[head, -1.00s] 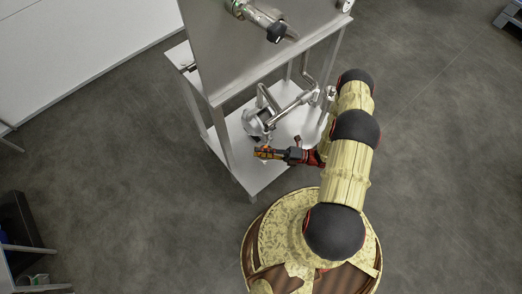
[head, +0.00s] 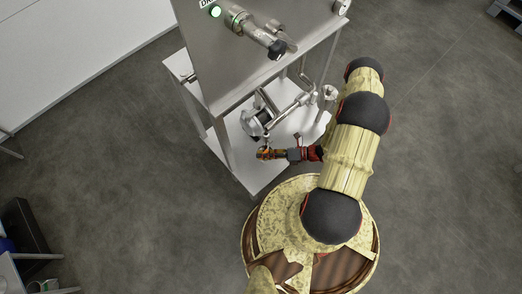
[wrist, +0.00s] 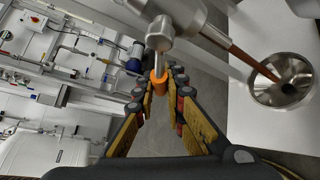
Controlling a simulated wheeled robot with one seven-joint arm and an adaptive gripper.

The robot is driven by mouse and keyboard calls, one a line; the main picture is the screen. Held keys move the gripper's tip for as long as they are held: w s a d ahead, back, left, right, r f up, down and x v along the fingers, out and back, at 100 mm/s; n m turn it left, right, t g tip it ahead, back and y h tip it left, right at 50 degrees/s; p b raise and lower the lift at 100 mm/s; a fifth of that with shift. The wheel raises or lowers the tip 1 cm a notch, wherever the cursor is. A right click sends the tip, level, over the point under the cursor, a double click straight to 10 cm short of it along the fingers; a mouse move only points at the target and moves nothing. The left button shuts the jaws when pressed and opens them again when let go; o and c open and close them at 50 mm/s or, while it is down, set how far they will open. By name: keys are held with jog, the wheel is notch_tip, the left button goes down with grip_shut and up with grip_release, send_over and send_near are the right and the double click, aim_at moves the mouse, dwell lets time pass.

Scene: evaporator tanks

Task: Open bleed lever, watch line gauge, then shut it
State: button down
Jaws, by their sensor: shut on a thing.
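The bleed lever (wrist: 158,76) has an orange grip and hangs from a steel fitting in the wrist view. My gripper (wrist: 160,92) is shut around the orange grip, with its yellow and black fingers on both sides. In the head view my gripper (head: 266,154) is low beside the steel pipework of the stand; the lever is too small to make out there. A brown stream (wrist: 255,62) runs from the pipe into a steel funnel (wrist: 283,80) on the right. I cannot read any line gauge; a round pale dial-like part (head: 341,6) sits at the cabinet's upper right corner.
The steel cabinet (head: 245,65) stands above a white lower shelf (head: 240,150), with pipework between. A green lamp (head: 215,11) is lit on the cabinet. Grey floor (head: 440,160) is open to the right. A table (head: 35,268) stands lower left.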

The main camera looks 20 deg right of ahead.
jog(key=shift+w+d+f+n+h+p, duration=0.2)
jog(key=shift+d+f+n+h+p, duration=0.35)
jog(key=shift+h, duration=0.4)
jog(key=shift+w+d+f+n+h+p, duration=0.15)
jog(key=shift+d+f+n+h+p, duration=0.25)
jog(key=shift+d+n+h+p, duration=0.35)
jog(key=shift+w+d+f+n+h+p, duration=0.2)
jog(key=shift+d+f+n+h+p, duration=0.3)
jog(key=shift+h, duration=0.6)
jog(key=shift+a, duration=0.1)
jog(key=c, duration=1.8)
grip_release()
jog(key=shift+c, duration=0.2)
jog(key=v, duration=1.2)
jog(key=shift+r, duration=0.1)
jog(key=shift+c, duration=0.2)
